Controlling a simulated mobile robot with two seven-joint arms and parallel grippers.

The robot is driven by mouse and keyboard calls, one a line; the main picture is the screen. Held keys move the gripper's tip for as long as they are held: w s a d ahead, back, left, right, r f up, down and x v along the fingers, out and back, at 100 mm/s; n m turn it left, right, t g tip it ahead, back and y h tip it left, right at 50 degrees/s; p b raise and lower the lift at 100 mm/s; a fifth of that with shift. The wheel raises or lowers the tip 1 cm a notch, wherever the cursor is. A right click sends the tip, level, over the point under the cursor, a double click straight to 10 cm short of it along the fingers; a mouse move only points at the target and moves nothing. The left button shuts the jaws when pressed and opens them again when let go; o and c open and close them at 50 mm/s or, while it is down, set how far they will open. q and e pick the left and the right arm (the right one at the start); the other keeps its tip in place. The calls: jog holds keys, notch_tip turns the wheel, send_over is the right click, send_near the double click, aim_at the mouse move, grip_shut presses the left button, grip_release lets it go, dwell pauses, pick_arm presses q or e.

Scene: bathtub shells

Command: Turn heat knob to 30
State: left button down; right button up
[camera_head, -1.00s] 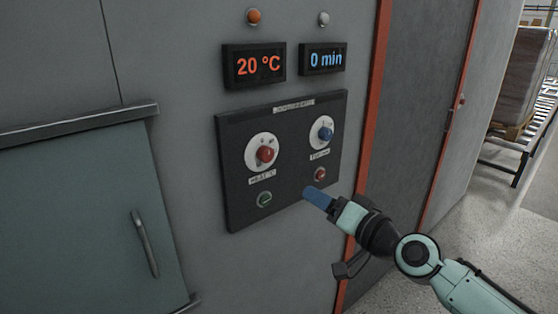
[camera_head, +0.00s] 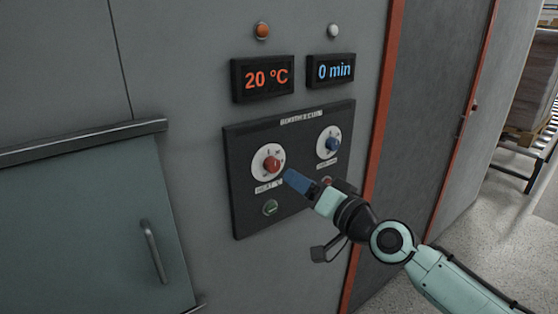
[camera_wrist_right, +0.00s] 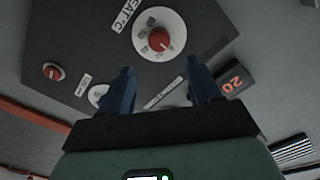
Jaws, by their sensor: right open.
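The red heat knob (camera_head: 271,164) sits on a white dial (camera_head: 258,158) at the left of the dark control panel (camera_head: 245,219). The orange display (camera_head: 263,78) above reads 20 °C. My right gripper (camera_head: 291,178) is just to the lower right of the knob, apart from it. In the right wrist view the heat knob (camera_wrist_right: 159,39) shows beyond the fingertips, roughly between them. The right gripper's two blue fingers (camera_wrist_right: 163,78) are spread with nothing between them. My left gripper is not in view.
A blue knob (camera_head: 333,144) on a second dial stands to the right, under a display (camera_head: 331,69) reading 0 min. A green button (camera_head: 270,207) is below the heat dial; a red button (camera_head: 326,182) is partly hidden by my gripper. A grey door (camera_head: 90,215) is at the left.

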aim_at(276, 166)
jog(key=p+x, duration=0.5)
jog(key=x, duration=0.3)
jog(key=shift+r+p, duration=0.1)
jog(key=shift+p, duration=0.2)
jog(key=shift+w+a, duration=0.35)
jog(key=shift+w, duration=0.05)
jog(key=c, duration=1)
